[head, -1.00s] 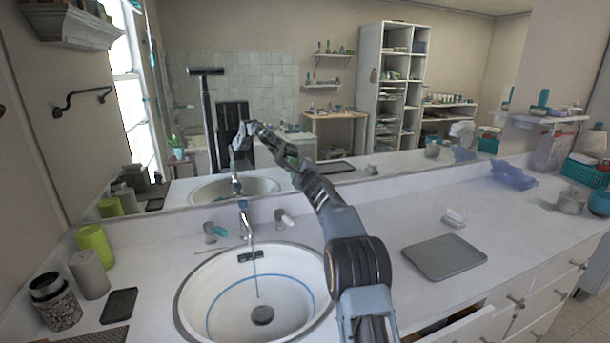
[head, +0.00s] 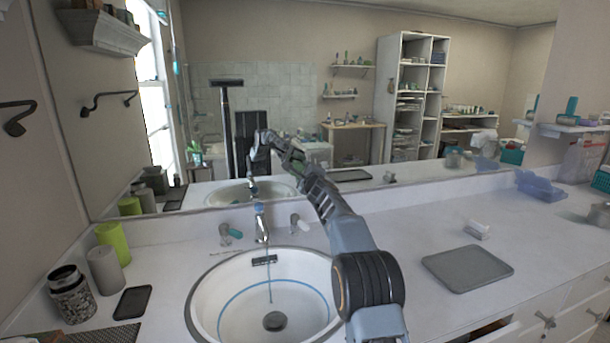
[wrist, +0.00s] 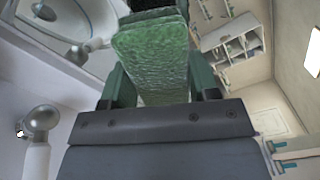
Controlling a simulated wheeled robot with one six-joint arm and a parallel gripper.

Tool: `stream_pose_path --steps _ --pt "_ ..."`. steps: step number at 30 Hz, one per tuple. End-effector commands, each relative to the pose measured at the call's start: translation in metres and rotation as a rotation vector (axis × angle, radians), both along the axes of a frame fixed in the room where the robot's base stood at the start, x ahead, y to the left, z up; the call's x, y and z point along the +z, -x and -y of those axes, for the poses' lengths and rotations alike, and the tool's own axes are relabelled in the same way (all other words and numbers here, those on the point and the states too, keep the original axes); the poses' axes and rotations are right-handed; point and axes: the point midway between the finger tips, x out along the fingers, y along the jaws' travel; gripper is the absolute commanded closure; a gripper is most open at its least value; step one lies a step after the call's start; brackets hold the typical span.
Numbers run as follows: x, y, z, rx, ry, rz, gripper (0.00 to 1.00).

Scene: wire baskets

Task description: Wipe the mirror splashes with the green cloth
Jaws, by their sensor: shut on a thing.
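The large mirror (head: 300,95) fills the wall behind the counter and reflects the room and my arm. My gripper (wrist: 150,85) is shut on the green cloth (wrist: 155,52), which looks like a thick, textured green pad in the wrist view. In the head view my gripper (head: 290,158) reaches up above and behind the sink, close to the mirror, with a small patch of green showing. Its reflection meets it there. I cannot tell whether the cloth touches the glass. I cannot make out splashes on the mirror.
A round sink (head: 225,300) sits below, with a thin water stream from the faucet (head: 261,225). A green cup (head: 113,242), a grey cylinder (head: 106,270) and a jar (head: 72,293) stand left. A grey tray (head: 467,268) and white item (head: 477,229) lie right. Much right counter is clear.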

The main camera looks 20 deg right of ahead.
Motion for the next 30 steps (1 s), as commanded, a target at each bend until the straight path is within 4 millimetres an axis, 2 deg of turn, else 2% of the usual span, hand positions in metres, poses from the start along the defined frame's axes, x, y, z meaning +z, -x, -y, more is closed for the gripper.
stream_pose_path --steps 30 --pt "0.0007 -0.0083 0.0 0.0 0.0 0.0 0.64"
